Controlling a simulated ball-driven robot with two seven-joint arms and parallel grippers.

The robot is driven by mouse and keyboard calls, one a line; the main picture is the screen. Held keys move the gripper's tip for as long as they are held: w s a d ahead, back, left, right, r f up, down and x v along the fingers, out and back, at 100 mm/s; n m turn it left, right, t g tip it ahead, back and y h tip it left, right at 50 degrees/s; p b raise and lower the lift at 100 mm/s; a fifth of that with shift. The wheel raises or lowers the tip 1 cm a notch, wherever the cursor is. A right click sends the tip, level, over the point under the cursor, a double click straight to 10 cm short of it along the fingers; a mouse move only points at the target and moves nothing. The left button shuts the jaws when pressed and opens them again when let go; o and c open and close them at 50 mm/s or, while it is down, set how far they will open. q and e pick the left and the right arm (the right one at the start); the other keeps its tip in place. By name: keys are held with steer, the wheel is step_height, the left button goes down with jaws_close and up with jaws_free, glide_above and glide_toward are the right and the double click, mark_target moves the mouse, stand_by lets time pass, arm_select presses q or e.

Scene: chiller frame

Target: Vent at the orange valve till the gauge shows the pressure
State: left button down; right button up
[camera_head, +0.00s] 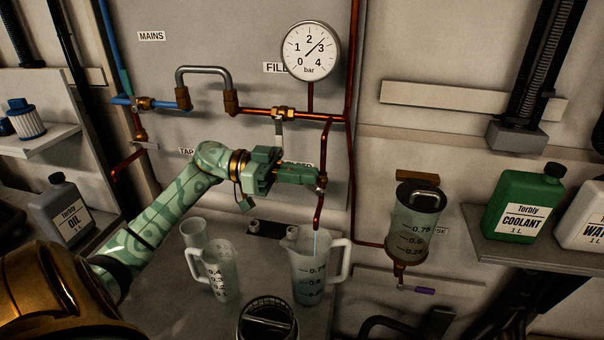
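The round white gauge (311,50) reads 0 to 4 bar; its needle points between 2 and 3, roughly 2.6. My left gripper (316,177) reaches right to the copper bleed pipe (323,205), at the spot where a valve would sit. The orange valve's handle does not show and may be hidden by the gripper. Its fingers overlap in this view, so I cannot tell whether they are shut on it. A thin pale stream (315,243) runs from the pipe's end into the measuring jug (307,276) below. My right gripper is not in view.
A fill valve with a grey lever (279,130) sits above my gripper. Another jug (219,278) and a beaker (193,233) stand to the left. A clear reservoir (415,222) hangs to the right. The coolant bottle (523,205) stands on the right shelf.

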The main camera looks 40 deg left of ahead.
arm_select(q)
steer(key=shift+a+f, duration=0.1)
steer(key=shift+h, duration=0.3)
steer(key=shift+s+a+f+t+h, duration=0.15)
steer(key=shift+f+t+h, duration=0.15)
steer(key=shift+h, duration=0.15)
steer(key=shift+a+f+t+h, duration=0.15)
steer(key=shift+t+h, duration=0.15)
steer(key=shift+h, duration=0.15)
steer(key=shift+a+f+t+h+b, duration=0.1)
steer(key=shift+f+t+h+b, duration=0.25)
steer(key=shift+h, duration=0.25)
steer(key=shift+s+a+f+t+h+b, duration=0.15)
steer(key=shift+f+t+h+b, duration=0.2)
steer(key=shift+t+h+b, duration=0.45)
steer(key=shift+h, duration=0.3)
steer(key=shift+f, duration=0.2)
steer(key=c, duration=1.6)
jaws_free()
steer(key=shift+o, duration=0.4)
steer(key=shift+r, duration=0.15)
